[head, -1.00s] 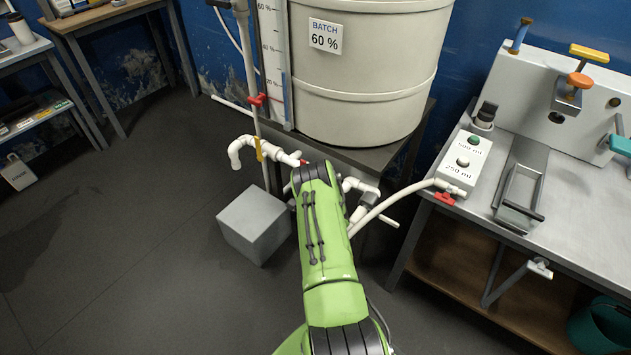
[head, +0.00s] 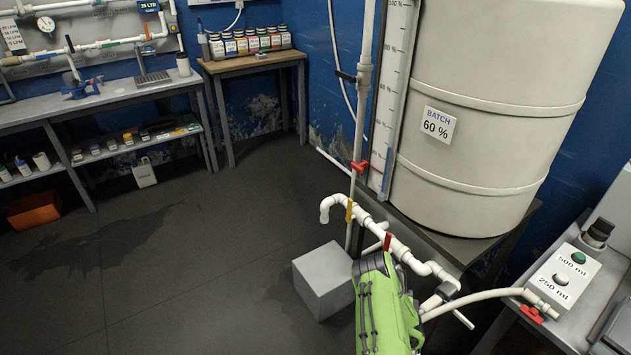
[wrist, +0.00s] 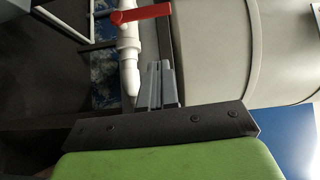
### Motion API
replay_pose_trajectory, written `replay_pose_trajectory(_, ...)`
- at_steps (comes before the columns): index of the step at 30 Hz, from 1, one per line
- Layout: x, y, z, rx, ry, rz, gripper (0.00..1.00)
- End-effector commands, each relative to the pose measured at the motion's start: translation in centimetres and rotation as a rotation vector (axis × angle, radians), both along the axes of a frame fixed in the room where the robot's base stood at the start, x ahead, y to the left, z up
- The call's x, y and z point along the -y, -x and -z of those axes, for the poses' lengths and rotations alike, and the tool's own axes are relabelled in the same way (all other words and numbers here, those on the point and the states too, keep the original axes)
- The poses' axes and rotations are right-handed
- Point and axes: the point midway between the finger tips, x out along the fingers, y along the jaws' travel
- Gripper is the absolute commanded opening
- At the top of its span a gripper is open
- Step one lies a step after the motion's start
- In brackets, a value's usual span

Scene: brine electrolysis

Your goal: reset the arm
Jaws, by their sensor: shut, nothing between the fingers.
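My green arm reaches up from the bottom edge of the head view, in front of the white pipework (head: 400,250) below the tank; its gripper end is hidden there. In the wrist view my gripper (wrist: 160,85) shows as two grey fingers set together, shut and empty. The fingers point toward the tank (wrist: 212,50). A white pipe (wrist: 129,60) with a red valve handle (wrist: 140,14) is just left of the fingers; I cannot tell whether they touch it.
The large cream tank (head: 490,110) labelled 60 % stands on a dark stand. A grey block (head: 325,280) sits on the floor left of my arm. A button box (head: 564,277) and hose are at right. Benches (head: 95,105) line the back left, with open floor before them.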

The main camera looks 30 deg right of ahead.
Motion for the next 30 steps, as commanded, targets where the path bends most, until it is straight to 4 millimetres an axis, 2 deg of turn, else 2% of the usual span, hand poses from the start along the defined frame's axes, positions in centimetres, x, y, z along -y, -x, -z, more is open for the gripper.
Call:
replay_pose_trajectory(4, 0.0, -0.3, -0.2, -0.003, 0.001, -0.002, 0.0)
replay_pose_trajectory(7, -0.3, -3.0, -2.7, -0.047, 0.015, -0.028, 0.0)
replay_pose_trajectory(10, -1.6, -7.6, -7.7, -0.16, 0.045, -0.093, 0.0)
replay_pose_trajectory(12, -3.4, -10.5, -11.6, -0.258, 0.073, -0.157, 0.0)
replay_pose_trajectory(15, -6.9, -13.3, -17.1, -0.393, 0.123, -0.267, 0.0)
replay_pose_trajectory(18, -11.1, -14.5, -22.7, -0.523, 0.19, -0.392, 0.0)
replay_pose_trajectory(20, -14.0, -14.4, -26.0, -0.598, 0.238, -0.475, 0.0)
replay_pose_trajectory(21, -15.8, -14.0, -28.2, -0.646, 0.276, -0.531, 0.0)
replay_pose_trajectory(23, -18.7, -12.8, -31.2, -0.719, 0.336, -0.619, 0.0)
replay_pose_trajectory(24, -20.6, -11.7, -33.1, -0.764, 0.382, -0.677, 0.0)
replay_pose_trajectory(26, -23.4, -9.6, -35.8, -0.834, 0.455, -0.765, 0.0)
replay_pose_trajectory(29, -27.5, -4.9, -39.5, -0.944, 0.588, -0.909, 0.0)
replay_pose_trajectory(30, -28.9, -2.7, -40.8, -0.988, 0.645, -0.966, 0.0)
